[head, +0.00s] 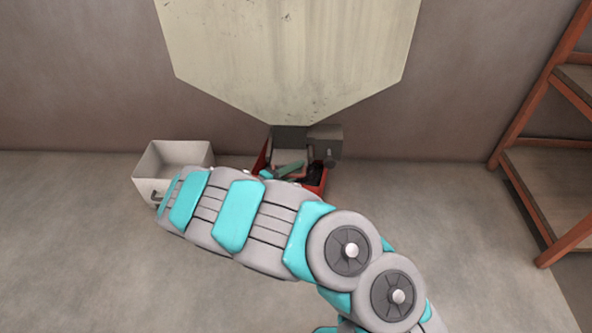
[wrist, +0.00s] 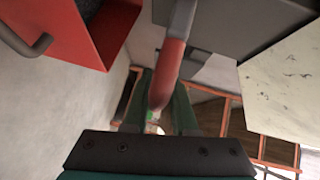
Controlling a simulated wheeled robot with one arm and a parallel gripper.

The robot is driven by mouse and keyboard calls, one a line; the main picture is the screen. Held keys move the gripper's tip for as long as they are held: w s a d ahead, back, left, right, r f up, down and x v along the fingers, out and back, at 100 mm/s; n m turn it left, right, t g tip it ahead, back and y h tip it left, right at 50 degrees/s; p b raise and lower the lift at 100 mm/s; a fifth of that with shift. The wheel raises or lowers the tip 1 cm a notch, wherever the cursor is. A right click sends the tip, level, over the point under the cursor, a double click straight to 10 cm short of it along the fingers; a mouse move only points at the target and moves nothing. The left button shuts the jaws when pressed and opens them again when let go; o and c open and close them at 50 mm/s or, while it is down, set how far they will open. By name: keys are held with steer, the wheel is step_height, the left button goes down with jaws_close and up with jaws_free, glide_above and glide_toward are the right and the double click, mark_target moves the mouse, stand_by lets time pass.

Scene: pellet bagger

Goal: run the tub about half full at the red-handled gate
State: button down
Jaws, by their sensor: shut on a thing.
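The red tub (head: 316,188) stands on the floor under the hopper's outlet, partly hidden by my arm. In the wrist view its red wall (wrist: 60,28) shows at the upper left, with a dark patch inside; I cannot tell its fill level. The red handle (wrist: 169,68) of the gate runs down from a grey bracket between my dark green fingers. My gripper (wrist: 163,96) is shut on this handle. In the head view the fingers are small and partly hidden in front of the outlet (head: 290,138).
The large pale hopper (head: 290,55) hangs above the outlet. A white bin (head: 152,187) with a handle stands on the floor to the left, partly behind my arm. An orange-framed shelf (head: 515,140) stands at the right. The floor between shelf and tub is clear.

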mark_target(296, 159)
steer(key=shift+f, duration=0.5)
steer(key=shift+w+f+p, duration=0.1)
steer(key=shift+w+p, duration=1.1)
steer(key=shift+w, duration=0.6)
steer(key=c, duration=1)
jaws_free()
steer(key=shift+w, duration=0.1)
steer(key=shift+o, duration=0.8)
steer(key=shift+r, duration=0.2)
steer(key=shift+r, duration=0.1)
steer(key=p+v, duration=0.1)
steer(key=v, duration=0.6)
steer(key=shift+s+a+p, duration=0.25)
steer(key=shift+p, duration=0.05)
